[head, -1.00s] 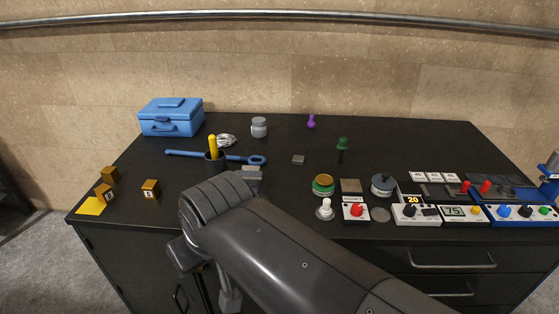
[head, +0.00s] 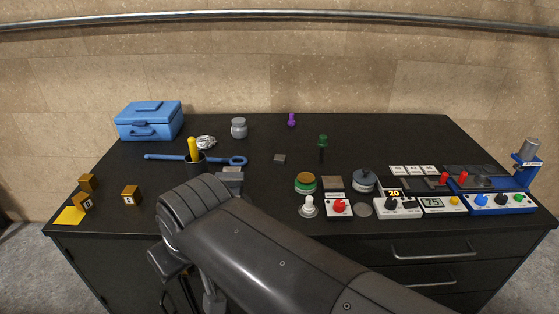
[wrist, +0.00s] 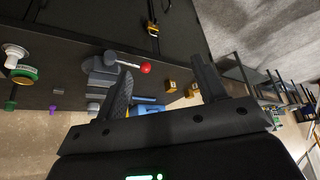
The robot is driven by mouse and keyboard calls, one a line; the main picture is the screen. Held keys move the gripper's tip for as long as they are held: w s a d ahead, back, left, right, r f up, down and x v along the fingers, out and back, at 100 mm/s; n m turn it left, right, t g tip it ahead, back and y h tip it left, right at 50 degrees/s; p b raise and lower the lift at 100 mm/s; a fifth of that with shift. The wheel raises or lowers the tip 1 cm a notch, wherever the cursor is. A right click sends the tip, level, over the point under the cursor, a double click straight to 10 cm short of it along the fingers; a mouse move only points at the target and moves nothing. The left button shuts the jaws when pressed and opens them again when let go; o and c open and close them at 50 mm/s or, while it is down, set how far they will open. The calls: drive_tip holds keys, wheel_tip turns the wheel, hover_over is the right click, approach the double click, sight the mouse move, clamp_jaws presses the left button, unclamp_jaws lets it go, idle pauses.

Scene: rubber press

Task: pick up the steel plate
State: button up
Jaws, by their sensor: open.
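A flat, square, grey-brown plate (head: 333,182) lies on the black bench, right of the green-banded round tin; it looks like the steel plate. A smaller grey block (head: 280,158) lies farther back, so I cannot be fully sure which is meant. My gripper (wrist: 165,78) shows in the wrist view with its two fingers wide apart and nothing between them. In the head view my arm hides most of the gripper, low at the bench's front left, well left of the plate. I cannot make out the plate clearly in the wrist view.
The green-banded tin (head: 305,183), grey round pot (head: 364,181), white knob (head: 308,207), red-button box (head: 339,208) and grey disc (head: 363,210) crowd around the plate. Control panels (head: 398,206) stand to the right. A blue toolbox (head: 150,121) stands back left. The bench's back middle is mostly clear.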

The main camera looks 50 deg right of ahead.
drive_tip(key=w+d+r+m, duration=0.3)
drive_tip(key=w+d, duration=0.4)
drive_tip(key=w, duration=0.3)
drive_tip(key=m+g+h, duration=0.3)
drive_tip(key=m+h, duration=0.1)
drive_tip(key=m, duration=0.4)
hover_over(280, 158)
drive_tip(key=s+a, duration=0.1)
drive_tip(key=a, duration=0.2)
wheel_tip(280, 158, down, 17)
drive_tip(key=shift+s+f, duration=0.1)
drive_tip(key=shift+s, duration=0.05)
drive_tip(key=shift+d+x, duration=0.2)
drive_tip(key=shift+x, duration=1.1)
drive_tip(key=shift+d+x, duration=0.15)
drive_tip(key=shift+x, duration=1.15)
